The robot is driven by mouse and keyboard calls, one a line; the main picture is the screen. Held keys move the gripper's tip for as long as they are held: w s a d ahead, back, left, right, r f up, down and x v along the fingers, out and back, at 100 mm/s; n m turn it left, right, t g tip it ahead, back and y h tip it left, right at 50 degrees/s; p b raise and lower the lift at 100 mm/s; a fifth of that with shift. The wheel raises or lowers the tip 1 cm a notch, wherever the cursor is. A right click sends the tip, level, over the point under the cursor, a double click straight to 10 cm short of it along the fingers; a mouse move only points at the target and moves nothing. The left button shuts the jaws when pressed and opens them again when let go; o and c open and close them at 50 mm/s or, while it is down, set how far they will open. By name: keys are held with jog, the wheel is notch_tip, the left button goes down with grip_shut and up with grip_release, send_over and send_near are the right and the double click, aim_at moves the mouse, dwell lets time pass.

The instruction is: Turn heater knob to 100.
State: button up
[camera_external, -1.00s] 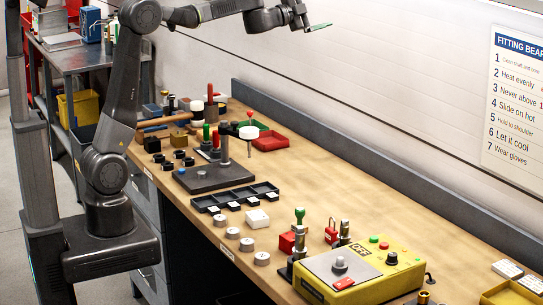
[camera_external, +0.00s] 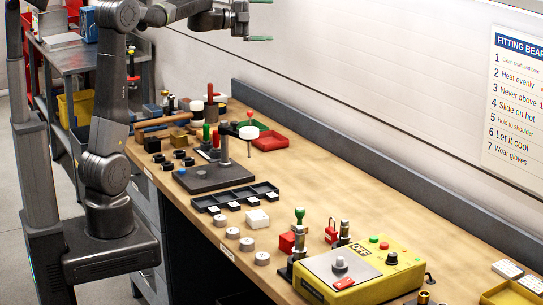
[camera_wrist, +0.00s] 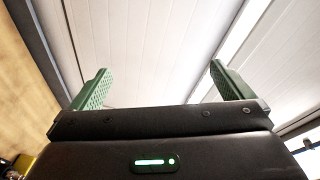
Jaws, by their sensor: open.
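The heater looks to be the yellow box (camera_external: 388,281) at the front right of the bench in the external view. A grey knob-like piece (camera_external: 340,265) stands on its pale top plate, and a small dark knob (camera_external: 391,258) sits to the right. I cannot tell which is the heater knob, nor read any scale. My gripper (camera_external: 261,20) is open and empty, high above the far end of the bench, well away from the box. Its two green fingers are spread in the wrist view (camera_wrist: 162,84), with only white wall panelling beyond them.
Red and green hand-tool fixtures (camera_external: 299,238) stand just left of the yellow box. A black tray (camera_external: 235,198), round pucks (camera_external: 247,244) and a dark stand (camera_external: 201,178) lie farther back. A yellow tray (camera_external: 510,293) is at the right. The bench's back strip is mostly clear.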

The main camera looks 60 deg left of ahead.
jog(key=shift+s+a+f, duration=0.25)
jog(key=shift+s+a, duration=0.1)
jog(key=shift+s, duration=0.1)
